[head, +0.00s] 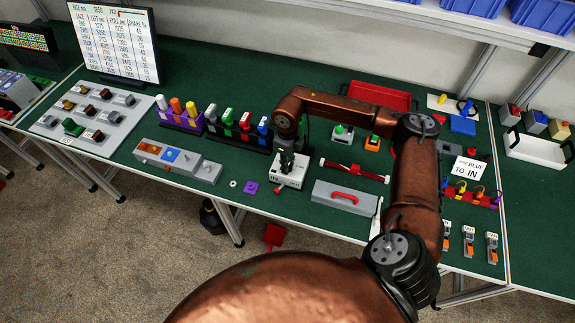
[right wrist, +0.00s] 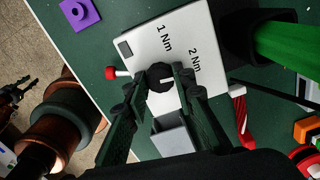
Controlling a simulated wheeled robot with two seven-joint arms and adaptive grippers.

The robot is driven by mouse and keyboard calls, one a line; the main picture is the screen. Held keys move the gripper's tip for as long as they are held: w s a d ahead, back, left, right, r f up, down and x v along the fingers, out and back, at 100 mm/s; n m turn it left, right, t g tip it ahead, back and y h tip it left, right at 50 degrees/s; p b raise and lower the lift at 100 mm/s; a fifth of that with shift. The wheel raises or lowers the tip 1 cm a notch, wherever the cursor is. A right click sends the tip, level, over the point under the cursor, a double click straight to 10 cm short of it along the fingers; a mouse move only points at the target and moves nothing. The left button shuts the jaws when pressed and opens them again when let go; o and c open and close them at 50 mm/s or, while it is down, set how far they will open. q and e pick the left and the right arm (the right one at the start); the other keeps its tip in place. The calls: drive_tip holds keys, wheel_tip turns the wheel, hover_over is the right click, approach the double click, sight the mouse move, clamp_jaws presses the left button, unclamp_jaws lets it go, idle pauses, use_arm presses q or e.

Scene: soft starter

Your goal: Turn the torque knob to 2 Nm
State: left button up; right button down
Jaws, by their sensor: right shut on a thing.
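The white torque box (head: 294,176) stands on the green bench in the head view, under my right gripper (head: 288,158). In the right wrist view the box (right wrist: 160,20) carries the printed labels "1 Nm" (right wrist: 165,38) and "2 Nm" (right wrist: 195,60). The black torque knob (right wrist: 159,73) sits between the fingertips of my right gripper (right wrist: 160,85), which is shut on it. A short white mark on the knob points to the right in that view, below the "2 Nm" label. The fingers partly hide the knob. My left gripper is not in view.
A purple block (head: 251,188) and a white ring lie left of the box. A grey case with a red handle (head: 345,197) is to its right. Bottle racks (head: 238,125) stand behind left, a red-and-white rod (head: 355,171) to the right. A red-tipped lever (right wrist: 110,73) sticks out beside the box.

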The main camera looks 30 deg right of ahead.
drive_tip(key=shift+n+b, duration=0.3)
drive_tip(key=shift+n, duration=0.3)
drive_tip(key=c, duration=1.6)
unclamp_jaws()
drive_tip(key=shift+r, duration=0.15)
wheel_tip(320, 180, up, 12)
drive_tip(key=shift+f, duration=0.1)
